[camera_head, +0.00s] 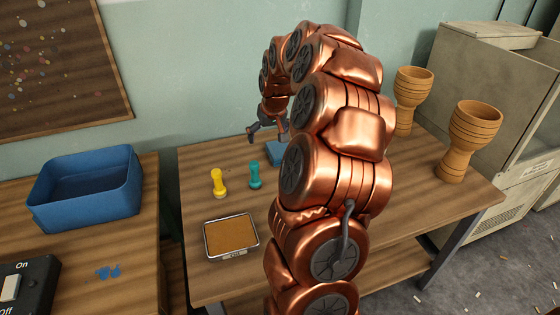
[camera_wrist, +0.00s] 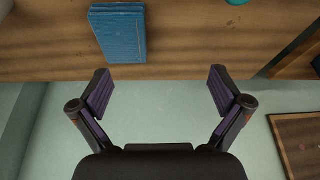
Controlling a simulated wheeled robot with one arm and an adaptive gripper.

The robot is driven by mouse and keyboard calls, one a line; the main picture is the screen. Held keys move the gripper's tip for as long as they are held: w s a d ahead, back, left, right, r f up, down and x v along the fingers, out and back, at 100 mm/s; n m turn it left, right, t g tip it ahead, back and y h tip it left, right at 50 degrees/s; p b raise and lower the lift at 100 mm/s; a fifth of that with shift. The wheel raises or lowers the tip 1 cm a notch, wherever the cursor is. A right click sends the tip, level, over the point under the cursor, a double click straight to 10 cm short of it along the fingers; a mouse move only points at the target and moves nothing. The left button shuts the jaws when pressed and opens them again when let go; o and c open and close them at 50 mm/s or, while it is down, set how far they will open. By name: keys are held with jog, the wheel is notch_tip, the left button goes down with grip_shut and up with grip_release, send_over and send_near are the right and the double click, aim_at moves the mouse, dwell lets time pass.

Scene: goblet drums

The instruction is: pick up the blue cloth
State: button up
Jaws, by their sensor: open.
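A flat blue item with a ridge down one side, which looks like the folded blue cloth (camera_wrist: 122,36), lies on the wooden table. In the head view the cloth (camera_head: 276,153) is partly hidden behind my arm. My gripper (camera_head: 267,129) is above the table's back edge, beyond the cloth. In the wrist view my gripper (camera_wrist: 160,82) is open and empty, with its fingers wide apart. The cloth is above and left of the middle of the gap, and the fingers do not surround it.
A yellow dumbbell-shaped piece (camera_head: 218,184) and a teal one (camera_head: 255,175) stand near the cloth. A tray (camera_head: 232,257) is at the front. Two wooden goblet drums (camera_head: 470,140) (camera_head: 411,95) stand at right. A blue bin (camera_head: 85,190) and small blue scraps (camera_head: 108,272) are on the left table.

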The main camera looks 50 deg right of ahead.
jog(key=b, duration=0.1)
send_near(280, 149)
jog(key=shift+w+f+m+h, duration=0.15)
jog(key=shift+f+m+h, duration=0.05)
jog(key=shift+f, duration=0.3)
jog(key=shift+w+f+m+h, duration=0.15)
jog(key=shift+f+m+h, duration=0.05)
jog(key=shift+f, duration=0.35)
jog(key=shift+b+x, duration=0.3)
jog(key=shift+x, duration=3.4)
jog(key=shift+a, duration=0.15)
jog(key=c, duration=1)
